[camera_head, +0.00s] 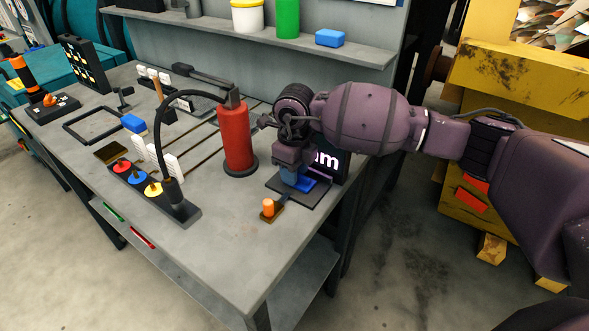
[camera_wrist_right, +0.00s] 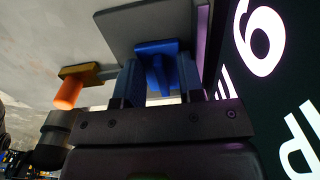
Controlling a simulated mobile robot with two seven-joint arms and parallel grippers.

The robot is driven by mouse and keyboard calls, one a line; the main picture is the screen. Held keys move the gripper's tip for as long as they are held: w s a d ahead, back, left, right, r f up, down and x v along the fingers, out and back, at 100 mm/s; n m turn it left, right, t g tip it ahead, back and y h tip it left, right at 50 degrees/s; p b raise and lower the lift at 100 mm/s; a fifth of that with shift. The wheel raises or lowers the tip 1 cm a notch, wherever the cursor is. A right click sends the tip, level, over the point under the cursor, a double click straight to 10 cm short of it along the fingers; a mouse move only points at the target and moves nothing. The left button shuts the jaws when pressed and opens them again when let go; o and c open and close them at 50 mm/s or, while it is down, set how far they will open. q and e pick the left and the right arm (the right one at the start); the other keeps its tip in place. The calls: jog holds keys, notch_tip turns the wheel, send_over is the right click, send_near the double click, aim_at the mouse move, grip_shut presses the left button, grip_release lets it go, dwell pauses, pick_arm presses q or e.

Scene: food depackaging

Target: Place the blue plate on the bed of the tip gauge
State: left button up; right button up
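The blue plate (camera_head: 319,186) with its upright grip is at the dark bed of the tip gauge (camera_head: 308,201), near the table's right edge. The gauge has a dark display panel with light letters behind the bed. In the right wrist view the blue plate (camera_wrist_right: 153,47) overlaps the grey bed (camera_wrist_right: 125,28); I cannot tell if it rests flat on it. My right gripper (camera_head: 292,184) is above the bed. Its two bluish fingers (camera_wrist_right: 160,82) stand either side of the blue grip; whether they press on it is unclear. My left gripper is out of view.
An orange knob on a small base (camera_head: 268,208) stands just in front of the bed. A red cylinder (camera_head: 235,138) with a black hose stands to its left. Further left are coloured buttons (camera_head: 138,178) and a blue block (camera_head: 134,123). The table's front middle is clear.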

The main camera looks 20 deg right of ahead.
jog(key=shift+r, duration=0.1)
notch_tip(320, 180, up, 12)
dwell(0.5)
